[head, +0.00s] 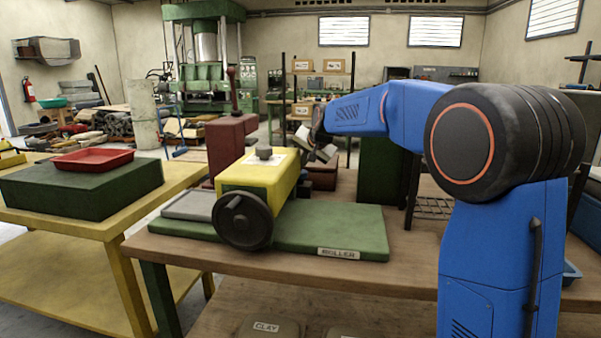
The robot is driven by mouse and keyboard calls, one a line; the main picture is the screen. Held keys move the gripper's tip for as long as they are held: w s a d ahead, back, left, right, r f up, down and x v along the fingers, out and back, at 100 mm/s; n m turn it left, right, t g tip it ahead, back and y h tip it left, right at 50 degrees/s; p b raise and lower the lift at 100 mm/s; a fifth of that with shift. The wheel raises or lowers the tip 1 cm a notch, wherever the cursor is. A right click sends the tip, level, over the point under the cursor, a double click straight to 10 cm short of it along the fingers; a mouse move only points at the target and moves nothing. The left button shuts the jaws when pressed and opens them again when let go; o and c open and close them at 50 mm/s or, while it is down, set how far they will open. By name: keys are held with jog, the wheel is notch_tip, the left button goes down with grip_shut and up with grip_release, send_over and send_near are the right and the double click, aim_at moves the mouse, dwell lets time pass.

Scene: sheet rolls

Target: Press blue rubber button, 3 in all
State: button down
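I cannot make out a blue rubber button in the head view. A yellow roller machine (258,178) with a grey knob (264,153) on top and a dark handwheel (243,220) stands on a green base plate (340,231) labelled ROLLER. My blue arm reaches from the right towards the back of this machine. My gripper (325,153) appears at the arm's far end, just right of and behind the yellow body. It is small and partly hidden, so I cannot tell its opening or whether it touches anything.
A dark red block with a lever (231,142) stands behind the machine. A grey tray (188,206) lies at its left. The wooden bench (290,266) has clear room along its front edge. A yellow table (60,218) at left bears a green box (85,188) and red tray (92,160).

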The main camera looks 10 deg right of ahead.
jog(key=shift+s+f, duration=0.15)
jog(key=shift+f, duration=1.05)
dwell(0.9)
jog(key=shift+r, duration=0.1)
jog(key=shift+a+r, duration=0.15)
jog(key=shift+r, duration=0.4)
jog(key=shift+a+r, duration=0.2)
jog(key=shift+r, duration=0.5)
jog(key=shift+d+r, duration=0.2)
jog(key=shift+r, duration=1.95)
jog(key=shift+d, duration=0.1)
